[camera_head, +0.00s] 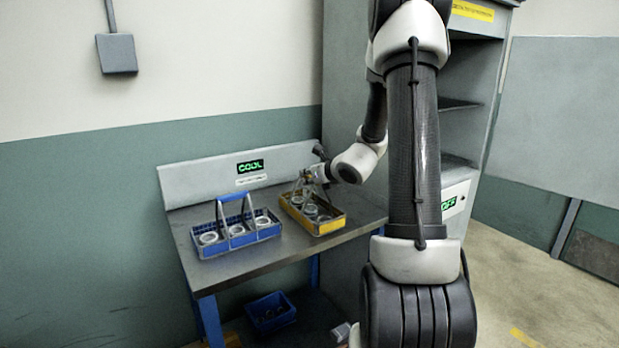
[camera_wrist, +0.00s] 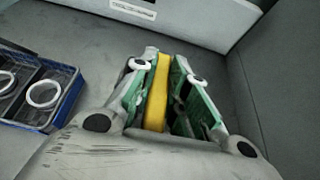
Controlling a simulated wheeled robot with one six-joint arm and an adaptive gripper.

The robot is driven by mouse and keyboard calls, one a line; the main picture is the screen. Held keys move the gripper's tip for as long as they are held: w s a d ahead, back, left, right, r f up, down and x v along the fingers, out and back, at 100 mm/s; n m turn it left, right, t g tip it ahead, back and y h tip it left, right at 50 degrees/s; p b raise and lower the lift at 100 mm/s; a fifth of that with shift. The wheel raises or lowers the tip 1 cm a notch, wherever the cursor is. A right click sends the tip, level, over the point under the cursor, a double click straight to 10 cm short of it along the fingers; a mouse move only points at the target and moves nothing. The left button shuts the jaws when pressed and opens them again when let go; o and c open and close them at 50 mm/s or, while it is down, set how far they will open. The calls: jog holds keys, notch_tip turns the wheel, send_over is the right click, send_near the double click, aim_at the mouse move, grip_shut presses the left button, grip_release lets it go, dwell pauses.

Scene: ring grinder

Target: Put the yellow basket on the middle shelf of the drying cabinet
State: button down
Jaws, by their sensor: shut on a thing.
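The yellow basket (camera_head: 325,227) stands on the grey bench and holds several rings. My gripper (camera_head: 311,174) is above it, shut on its handle. In the wrist view the yellow handle (camera_wrist: 158,92) lies between the two green-padded fingers of my gripper (camera_wrist: 163,85). The rest of the basket is hidden there by my gripper. The drying cabinet (camera_head: 341,75) stands behind and to the right of the bench. My arm covers much of its front. Parts of its open shelves (camera_head: 460,103) show to the right of my arm.
A blue basket with rings (camera_head: 232,243) stands left of the yellow one on the bench (camera_head: 247,273); it also shows in the wrist view (camera_wrist: 70,98). A display reading COOL (camera_head: 250,166) is on the bench's back panel. A blue bin (camera_head: 270,311) sits below.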

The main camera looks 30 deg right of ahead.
jog(key=c, duration=1.4)
grip_release()
jog(key=shift+f, duration=0.1)
